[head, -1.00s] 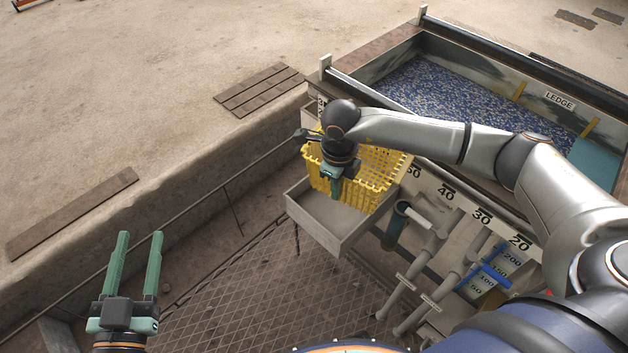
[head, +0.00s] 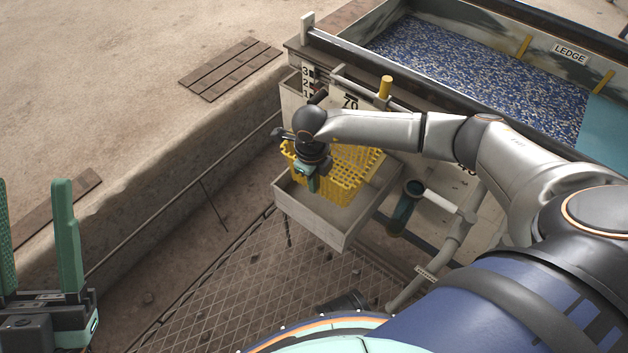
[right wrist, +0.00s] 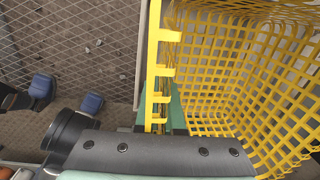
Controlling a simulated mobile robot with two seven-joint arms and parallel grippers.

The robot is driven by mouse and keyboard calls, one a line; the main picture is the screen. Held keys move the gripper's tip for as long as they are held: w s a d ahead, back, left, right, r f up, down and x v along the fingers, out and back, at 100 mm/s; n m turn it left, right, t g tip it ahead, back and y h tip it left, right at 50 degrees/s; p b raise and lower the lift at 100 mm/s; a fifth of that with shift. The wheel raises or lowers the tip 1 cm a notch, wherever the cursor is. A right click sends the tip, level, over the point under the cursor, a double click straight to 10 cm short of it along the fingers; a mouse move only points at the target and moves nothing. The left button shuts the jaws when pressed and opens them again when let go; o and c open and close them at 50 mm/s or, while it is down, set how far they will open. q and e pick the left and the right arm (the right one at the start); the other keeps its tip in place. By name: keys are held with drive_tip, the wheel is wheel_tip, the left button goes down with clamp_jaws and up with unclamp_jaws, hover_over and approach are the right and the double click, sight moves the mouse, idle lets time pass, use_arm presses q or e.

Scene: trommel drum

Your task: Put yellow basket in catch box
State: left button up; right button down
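The yellow basket (head: 352,172) is at the grey catch box (head: 322,229) in the head view. Its lower part overlaps the box's back half; I cannot tell whether it rests on the box floor or hangs just above it. My right gripper (head: 314,186) is at the basket's near left side, pointing down, and seems shut on its wall. In the right wrist view the basket's rim (right wrist: 155,70) runs down to the green fingers, and the basket looks empty. My left gripper (head: 38,190) is open and empty at the lower left, far from the box.
A large bin of blue and white bits (head: 470,75) with a LEDGE label stands behind right. A pipe with a dark open end (head: 409,197) is right of the box. A concrete wall edge (head: 150,190) is on the left, and mesh flooring (head: 235,290) lies below.

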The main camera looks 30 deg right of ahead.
wheel_tip(320, 180, down, 7)
drive_tip(key=b, duration=0.5)
drive_tip(key=shift+f, duration=0.15)
use_arm(q)
wheel_tip(320, 180, down, 7)
drive_tip(key=shift+w+d+m, duration=0.2)
drive_tip(key=shift+d+m, duration=0.1)
drive_tip(key=shift+d, duration=0.15)
use_arm(e)
drive_tip(key=shift+f, duration=0.9)
drive_tip(key=shift+f, duration=0.45)
drive_tip(key=c, duration=1)
unclamp_jaws()
drive_tip(key=shift+o, duration=0.2)
